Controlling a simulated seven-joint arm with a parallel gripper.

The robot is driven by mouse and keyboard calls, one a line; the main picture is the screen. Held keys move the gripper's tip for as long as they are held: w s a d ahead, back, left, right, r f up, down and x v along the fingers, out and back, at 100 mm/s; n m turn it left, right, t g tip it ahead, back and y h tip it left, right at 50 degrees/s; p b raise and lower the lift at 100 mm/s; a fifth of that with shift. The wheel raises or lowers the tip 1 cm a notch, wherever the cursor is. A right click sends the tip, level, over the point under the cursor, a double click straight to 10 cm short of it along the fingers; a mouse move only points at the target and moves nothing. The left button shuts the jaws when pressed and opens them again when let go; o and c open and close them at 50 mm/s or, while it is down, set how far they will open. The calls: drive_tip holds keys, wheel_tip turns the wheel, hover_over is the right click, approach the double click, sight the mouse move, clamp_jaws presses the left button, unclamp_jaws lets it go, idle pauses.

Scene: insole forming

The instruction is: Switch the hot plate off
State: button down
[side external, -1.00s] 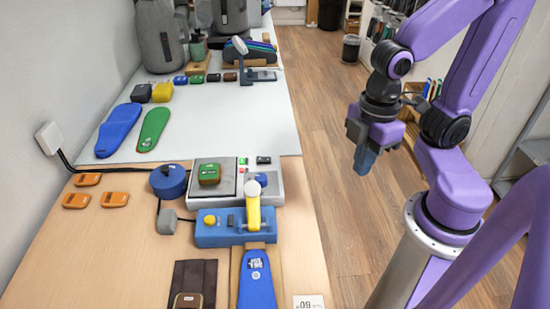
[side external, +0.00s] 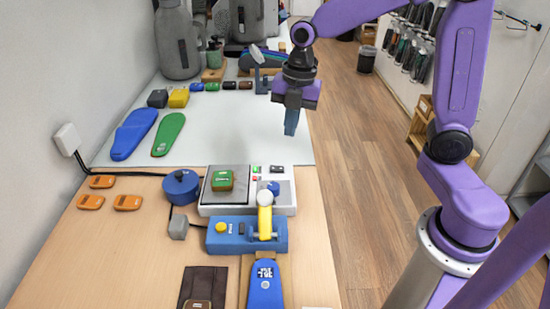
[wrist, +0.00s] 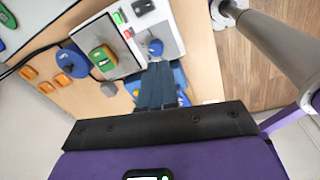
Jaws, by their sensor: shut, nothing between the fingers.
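The hot plate (side external: 206,207) is a pale box with a dark square plate and a green block (side external: 222,181) on it. A blue knob (side external: 273,187) sits at its right end, with small red and green buttons (side external: 256,175) beside the plate. The wrist view also shows the hot plate (wrist: 123,68), its blue knob (wrist: 155,47) and its buttons (wrist: 122,25). My gripper (side external: 291,128) is shut and empty, its blue fingers pointing down in the air, above and behind the hot plate in the side view. In the wrist view the fingers (wrist: 157,75) appear just below the knob.
A blue press with a yellow lever (side external: 265,222) stands in front of the hot plate. A round blue pot (side external: 181,186) and several orange pieces (side external: 102,182) lie to the left. Blue and green insoles (side external: 168,134) lie on the white mat behind. A lamp-like stand (side external: 261,75) stands farther back.

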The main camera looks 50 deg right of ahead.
sight(274, 167)
drive_tip(key=w+d+n, duration=0.1)
drive_tip(key=w, duration=0.2)
drive_tip(key=w+d+n, duration=0.1)
drive_tip(key=w, duration=0.1)
drive_tip(key=shift+d+f+n, duration=0.15)
drive_tip(key=shift+d+n, duration=0.15)
drive_tip(key=shift+d, duration=0.05)
drive_tip(key=shift+f, duration=0.1)
drive_tip(key=f, duration=0.4)
drive_tip(key=w+a+f, duration=0.1)
drive_tip(key=f, duration=0.8)
drive_tip(key=shift+w+a+f, duration=0.15)
drive_tip(key=shift+f, duration=0.2)
drive_tip(key=shift+f, duration=0.1)
